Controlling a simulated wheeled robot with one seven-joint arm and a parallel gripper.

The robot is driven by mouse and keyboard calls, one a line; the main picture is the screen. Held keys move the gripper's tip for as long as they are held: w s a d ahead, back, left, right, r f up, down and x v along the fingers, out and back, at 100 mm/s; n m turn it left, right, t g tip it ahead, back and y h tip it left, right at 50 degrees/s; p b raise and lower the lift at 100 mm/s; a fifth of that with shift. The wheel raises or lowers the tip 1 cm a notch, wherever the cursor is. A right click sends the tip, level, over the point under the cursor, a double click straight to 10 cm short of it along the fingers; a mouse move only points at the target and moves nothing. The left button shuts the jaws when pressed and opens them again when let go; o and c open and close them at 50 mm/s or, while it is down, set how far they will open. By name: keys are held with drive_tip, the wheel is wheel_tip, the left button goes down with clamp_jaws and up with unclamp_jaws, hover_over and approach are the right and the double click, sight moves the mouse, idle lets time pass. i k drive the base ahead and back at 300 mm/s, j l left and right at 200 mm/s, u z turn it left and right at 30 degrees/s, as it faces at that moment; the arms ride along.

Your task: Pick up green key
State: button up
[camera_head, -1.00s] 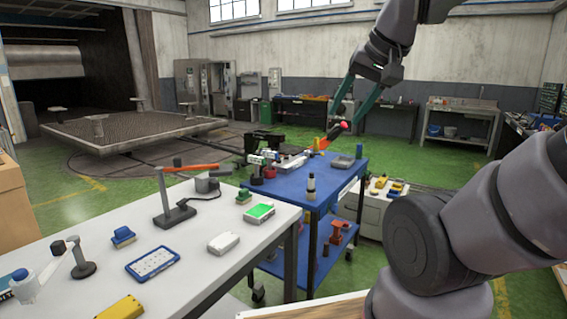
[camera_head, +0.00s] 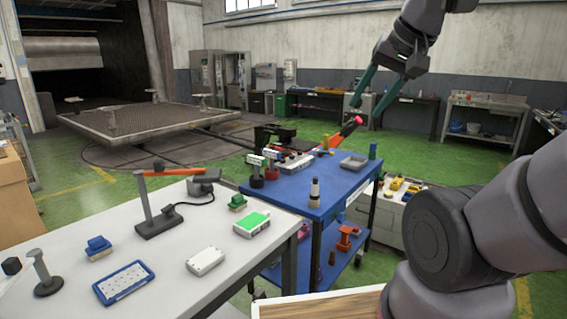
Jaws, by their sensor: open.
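I cannot make out a green key for certain. A small green block-like item (camera_head: 238,202) lies on the white table (camera_head: 215,290). A white box with a bright green top (camera_head: 252,222) lies just in front of it.
An orange-red tool with a red tip (camera_head: 351,126) rises at the cart's back, below my gripper in the picture. A lamp-like stand (camera_head: 158,218) rises from the white table.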

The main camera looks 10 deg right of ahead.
sight(258, 161)
drive_tip(key=u, duration=0.6)
drive_tip(key=i+l+u, duration=0.25)
drive_tip(key=l+u, duration=0.25)
drive_tip(key=l, duration=0.15)
drive_tip(key=l+u, duration=0.25)
drive_tip(key=l, duration=0.15)
drive_tip(key=i+l, duration=0.1)
drive_tip(key=l, duration=0.4)
drive_tip(key=i+l+u, duration=0.1)
drive_tip(key=l, duration=0.35)
drive_tip(key=i+l, duration=0.1)
drive_tip(key=l, duration=0.4)
drive_tip(key=u, duration=0.05)
